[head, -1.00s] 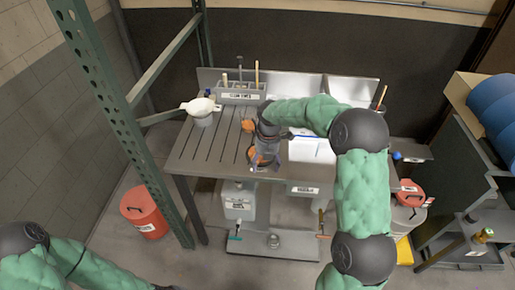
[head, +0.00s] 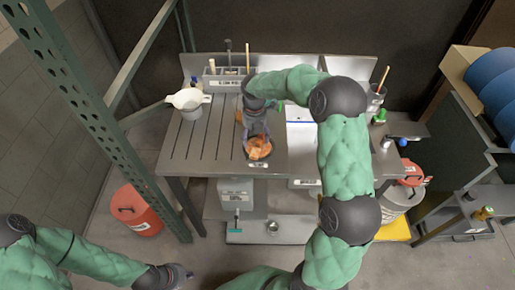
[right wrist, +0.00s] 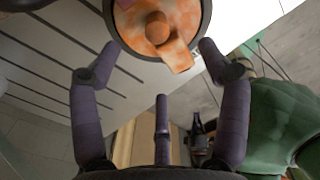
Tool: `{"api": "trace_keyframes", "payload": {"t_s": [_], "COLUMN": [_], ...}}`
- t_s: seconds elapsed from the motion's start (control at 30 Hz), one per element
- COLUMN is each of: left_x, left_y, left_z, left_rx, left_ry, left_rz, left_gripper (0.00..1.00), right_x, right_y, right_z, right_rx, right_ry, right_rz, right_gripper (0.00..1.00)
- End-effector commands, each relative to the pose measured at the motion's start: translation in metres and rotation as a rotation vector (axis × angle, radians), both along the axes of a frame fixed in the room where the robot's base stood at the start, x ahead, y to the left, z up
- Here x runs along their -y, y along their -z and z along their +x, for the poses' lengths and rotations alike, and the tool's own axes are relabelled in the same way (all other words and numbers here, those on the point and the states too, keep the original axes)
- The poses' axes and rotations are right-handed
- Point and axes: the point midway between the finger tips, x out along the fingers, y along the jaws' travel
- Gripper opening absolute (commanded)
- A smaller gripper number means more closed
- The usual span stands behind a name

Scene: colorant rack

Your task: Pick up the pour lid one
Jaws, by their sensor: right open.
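An orange, marbled pour lid (head: 258,149) with a knob and a spout-like tab sits in a dark round rim near the front edge of the table. It also shows at the top of the right wrist view (right wrist: 157,28). My right gripper (head: 257,132) is just above and behind it. In the right wrist view its purple fingers (right wrist: 158,48) are spread on either side of the lid, with nothing held. A second orange piece (head: 239,116) is partly hidden behind my right gripper. My left gripper (head: 180,274) is low at the front, away from the table; its jaws are unclear.
The slotted metal table (head: 190,150) holds a white bowl-like vessel (head: 188,100) at left and a tool rack (head: 226,77) at the back. A green rack post (head: 85,110) stands at left. A red bucket (head: 136,210) is on the floor. The table's left part is mostly clear.

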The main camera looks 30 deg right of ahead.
Motion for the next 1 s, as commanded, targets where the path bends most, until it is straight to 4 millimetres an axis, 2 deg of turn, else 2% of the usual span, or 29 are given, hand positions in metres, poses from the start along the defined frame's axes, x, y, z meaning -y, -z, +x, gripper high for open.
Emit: {"api": "trace_keyframes", "payload": {"t_s": [0.17, 0.4, 0.5, 0.73, 0.97, 1.0], "left_x": [0.000, 0.000, 0.000, 0.000, 0.000, 0.000], "left_y": [0.004, 0.014, 0.016, 0.015, 0.015, 0.015], "left_z": [0.000, 0.000, 0.000, 0.000, 0.000, 0.000], "left_rx": [0.001, 0.001, 0.001, 0.001, 0.001, 0.001], "left_ry": [0.000, 0.000, 0.000, 0.000, 0.000, 0.000], "left_rz": [0.000, 0.000, 0.000, 0.000, 0.000, 0.000], "left_gripper": [0.00, 0.00, 0.00, 0.00, 0.00, 0.00], "right_x": [-0.001, -0.003, -0.003, -0.003, -0.003, -0.004], "right_y": [0.011, 0.044, 0.052, 0.053, 0.053, 0.053], "right_z": [-0.001, -0.004, -0.004, -0.003, -0.003, -0.003], "right_rx": [0.000, -0.001, 0.001, 0.002, 0.001, 0.001], "right_ry": [0.000, 0.000, 0.001, 0.001, 0.000, 0.000], "right_rz": [0.000, -0.001, -0.001, -0.001, 0.000, 0.000], "right_gripper": [0.76, 0.76, 0.76, 0.76, 0.12, 0.11]}}
